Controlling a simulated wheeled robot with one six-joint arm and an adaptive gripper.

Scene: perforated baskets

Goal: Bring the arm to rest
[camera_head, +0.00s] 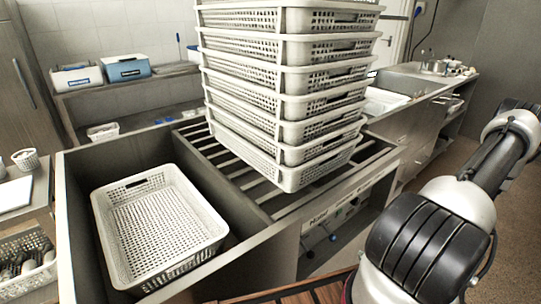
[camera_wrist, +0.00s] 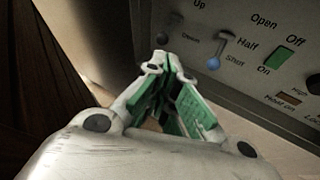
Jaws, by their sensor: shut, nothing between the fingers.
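My gripper (camera_wrist: 168,62) shows in the wrist view with its green-padded fingers brought together at the tips and nothing between them. It points toward a grey control panel (camera_wrist: 232,28) with labels and switches, including a green switch (camera_wrist: 276,59) and a blue-tipped lever (camera_wrist: 214,62). Whether the fingertips touch the panel cannot be told. In the head view my arm stands at the right, and the gripper itself is out of sight there.
A tall stack of white perforated baskets (camera_head: 290,105) stands on a slatted rack (camera_head: 265,188). A single basket (camera_head: 160,225) sits in a deep grey bin (camera_head: 75,215) at the left. A counter (camera_head: 420,95) runs behind on the right. Brown floor (camera_head: 495,95) is open at the right.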

